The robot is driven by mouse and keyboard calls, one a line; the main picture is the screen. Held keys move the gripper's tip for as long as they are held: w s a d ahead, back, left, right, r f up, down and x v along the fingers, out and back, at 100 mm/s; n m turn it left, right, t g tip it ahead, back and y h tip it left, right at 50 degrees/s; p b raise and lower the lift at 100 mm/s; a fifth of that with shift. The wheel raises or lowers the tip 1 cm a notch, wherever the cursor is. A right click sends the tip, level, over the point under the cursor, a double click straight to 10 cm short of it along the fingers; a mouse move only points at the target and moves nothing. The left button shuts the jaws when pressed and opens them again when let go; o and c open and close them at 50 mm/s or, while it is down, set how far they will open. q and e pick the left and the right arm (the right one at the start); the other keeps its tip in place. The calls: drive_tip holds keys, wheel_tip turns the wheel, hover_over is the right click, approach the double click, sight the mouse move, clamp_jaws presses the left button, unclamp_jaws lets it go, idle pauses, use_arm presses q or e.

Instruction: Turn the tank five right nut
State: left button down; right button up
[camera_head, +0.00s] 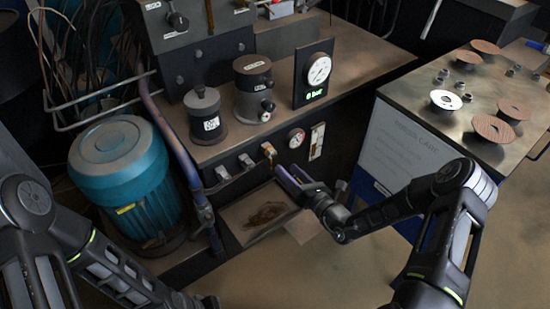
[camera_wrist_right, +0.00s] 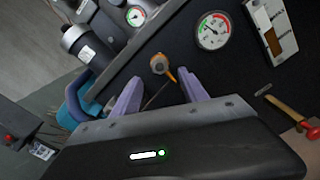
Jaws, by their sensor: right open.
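A small brass-coloured fitting (camera_head: 269,151) sits on the dark front face of the bench, at the right end of a row of similar fittings. In the right wrist view it appears as a round knob (camera_wrist_right: 159,64) with an orange piece beside it. I cannot read which nut it is. My right gripper (camera_head: 282,172) is just below and right of it, and its purple fingers (camera_wrist_right: 159,78) are spread and empty. The knob lies ahead, between the fingertips in the picture, apparently untouched. My left gripper (camera_head: 207,302) is at the bottom edge, its fingers unclear.
Two dark labelled cylinders (camera_head: 205,115) (camera_head: 253,88) stand on the bench top beside a large dial gauge (camera_head: 319,70). A smaller gauge (camera_head: 296,138) is right of the fittings. A teal motor (camera_head: 120,165) stands left. A cart (camera_head: 405,120) with discs is right.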

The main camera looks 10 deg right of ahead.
sight(274, 157)
drive_tip(key=x, duration=0.7)
drive_tip(key=shift+w+a, duration=0.1)
drive_tip(key=shift+w, duration=0.2)
clamp_jaws()
idle(0.4)
